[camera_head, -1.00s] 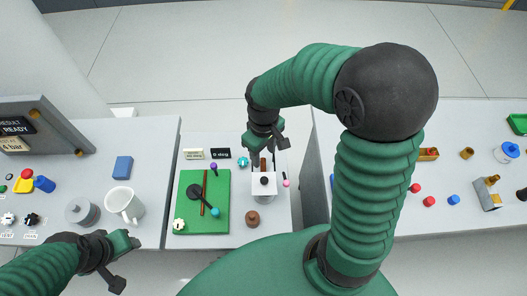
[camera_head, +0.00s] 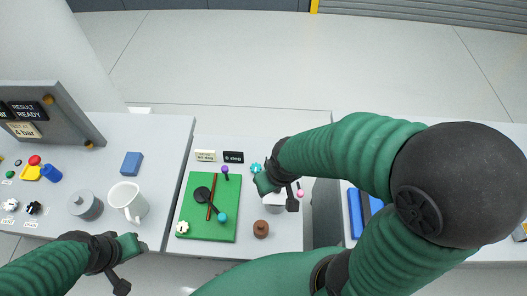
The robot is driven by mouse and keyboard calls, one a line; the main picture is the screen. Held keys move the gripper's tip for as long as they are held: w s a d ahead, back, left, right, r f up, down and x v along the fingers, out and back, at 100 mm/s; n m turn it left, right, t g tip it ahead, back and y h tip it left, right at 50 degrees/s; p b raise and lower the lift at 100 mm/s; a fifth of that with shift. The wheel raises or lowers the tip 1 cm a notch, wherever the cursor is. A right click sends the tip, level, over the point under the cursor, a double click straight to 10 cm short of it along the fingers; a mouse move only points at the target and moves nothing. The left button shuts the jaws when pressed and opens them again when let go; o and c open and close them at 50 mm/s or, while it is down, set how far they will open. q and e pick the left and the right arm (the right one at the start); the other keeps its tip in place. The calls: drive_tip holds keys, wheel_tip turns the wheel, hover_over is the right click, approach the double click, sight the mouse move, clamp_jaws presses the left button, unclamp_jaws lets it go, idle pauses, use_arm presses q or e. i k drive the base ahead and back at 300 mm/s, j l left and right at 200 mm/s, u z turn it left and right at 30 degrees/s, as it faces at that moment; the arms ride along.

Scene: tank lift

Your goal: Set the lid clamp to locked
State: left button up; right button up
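No part is clearly marked as the lid clamp. On the middle table a green plate (camera_head: 225,185) carries a black round hub with an arm (camera_head: 205,195) ending in a teal ball (camera_head: 221,216). A brown rod (camera_head: 212,195) lies across the plate, and a purple-topped knob (camera_head: 225,171) stands near its top edge. My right gripper (camera_head: 279,193) is over the right side of this table, with its fingers apart. It largely hides a white block (camera_head: 278,200) there. A pink ball (camera_head: 300,192) shows beside it. My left gripper (camera_head: 126,264) is open and empty near the left table's front edge.
Two small labels (camera_head: 205,156) stand behind the plate, beside a teal knob (camera_head: 256,168). A brown knob (camera_head: 261,229) sits at its right. The left table holds a white mug (camera_head: 128,200), blue block (camera_head: 132,163) and grey canister (camera_head: 85,205). Gaps separate the tables.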

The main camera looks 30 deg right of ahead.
sight(299, 189)
drive_tip(key=l+z, duration=0.15)
drive_tip(key=z, duration=0.2)
drive_tip(key=l+z, duration=0.15)
drive_tip(key=z, duration=0.2)
drive_tip(key=l+z, duration=0.1)
drive_tip(key=z, duration=0.25)
